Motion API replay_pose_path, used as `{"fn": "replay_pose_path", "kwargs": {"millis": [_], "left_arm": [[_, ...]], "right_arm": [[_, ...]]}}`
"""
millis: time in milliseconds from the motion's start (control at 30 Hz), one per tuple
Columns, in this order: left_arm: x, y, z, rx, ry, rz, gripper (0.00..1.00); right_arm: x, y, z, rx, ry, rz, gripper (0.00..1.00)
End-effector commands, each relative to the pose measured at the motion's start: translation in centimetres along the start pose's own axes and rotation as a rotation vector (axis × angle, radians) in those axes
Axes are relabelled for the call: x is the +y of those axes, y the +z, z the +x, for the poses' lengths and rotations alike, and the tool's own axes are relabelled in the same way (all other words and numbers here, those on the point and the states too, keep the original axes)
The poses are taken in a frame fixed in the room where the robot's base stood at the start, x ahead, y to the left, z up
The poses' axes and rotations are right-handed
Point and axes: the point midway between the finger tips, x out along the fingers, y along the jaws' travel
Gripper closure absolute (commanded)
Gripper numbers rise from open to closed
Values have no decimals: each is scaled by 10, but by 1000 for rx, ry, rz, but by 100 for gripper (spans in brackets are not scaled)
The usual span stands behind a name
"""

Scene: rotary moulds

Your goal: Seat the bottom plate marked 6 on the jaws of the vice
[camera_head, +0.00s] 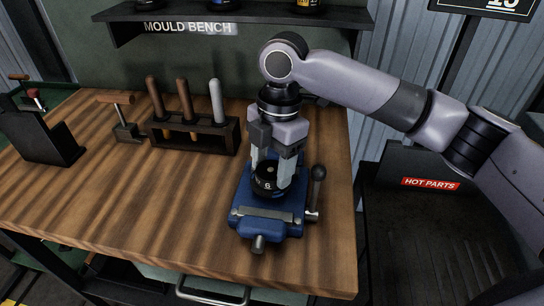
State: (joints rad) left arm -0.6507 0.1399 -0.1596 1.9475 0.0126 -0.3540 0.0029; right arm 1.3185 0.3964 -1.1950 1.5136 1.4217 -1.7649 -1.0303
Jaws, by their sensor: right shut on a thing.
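The bottom plate (265,182) is a dark round piece with a pale mark on its front that looks like a 6. It is at the blue vice (268,228), over the jaws; whether it rests on them or hangs just above I cannot tell. My right gripper (272,176) points down over the vice and is shut on the plate, one finger on each side. The rear of the plate and part of the jaws are hidden by the gripper. The vice stands near the bench's right end, its black handle at its right. My left gripper is out of view.
A wooden rack (194,143) with several upright tools stands behind and left of the vice. A hammer-like tool (126,131) and a dark holder (38,135) are farther left. A shelf (235,15) hangs above. A black "HOT PARTS" bin (430,215) is at right. The bench's front left is clear.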

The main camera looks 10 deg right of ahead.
Motion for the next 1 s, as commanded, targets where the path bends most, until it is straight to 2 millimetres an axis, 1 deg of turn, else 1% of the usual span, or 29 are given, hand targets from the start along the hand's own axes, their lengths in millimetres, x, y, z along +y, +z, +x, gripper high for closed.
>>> {"fn": "replay_pose_path", "kwargs": {"millis": [233,633,1000], "left_arm": [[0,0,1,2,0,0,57],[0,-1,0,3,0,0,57],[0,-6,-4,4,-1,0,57]], "right_arm": [[1,0,5,1,4,-1,84],[1,0,5,1,4,-1,84],[1,0,6,1,4,-2,84]]}}
